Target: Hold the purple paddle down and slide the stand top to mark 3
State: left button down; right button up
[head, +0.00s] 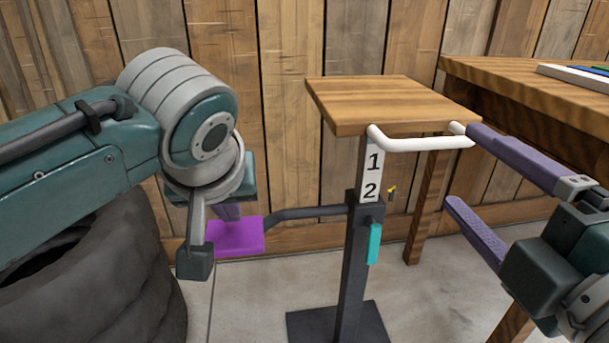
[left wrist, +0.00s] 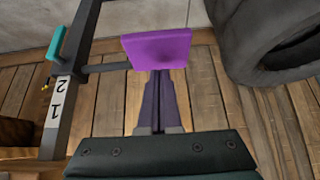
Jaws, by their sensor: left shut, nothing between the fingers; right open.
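The stand has a square wooden top (head: 395,103) on a dark post with a white scale (head: 371,176). The scale shows 1 and 2; no 3 is visible. A yellow pointer (head: 392,190) sits beside the 2. The purple paddle (head: 234,237) is on a dark side arm; it also shows in the left wrist view (left wrist: 158,48). My left gripper (head: 229,212) is shut and empty, fingertips at the paddle; I cannot tell if they press it. My right gripper (head: 458,166) is open, its upper finger overlapping the right end of the white handle (head: 420,145) under the top.
A teal lever (head: 374,244) hangs on the post, above the dark foot (head: 340,325). A wooden table (head: 540,100) stands at right behind my right gripper. Stacked tyres (head: 110,270) stand at left. A plank wall (head: 290,50) closes off the back.

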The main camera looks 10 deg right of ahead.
aim_at(233, 238)
dwell(0.4)
pick_arm(q)
jog(key=shift+f, duration=2.45)
pick_arm(e)
jog(key=shift+a, duration=0.15)
pick_arm(q)
jog(key=shift+f, duration=0.1)
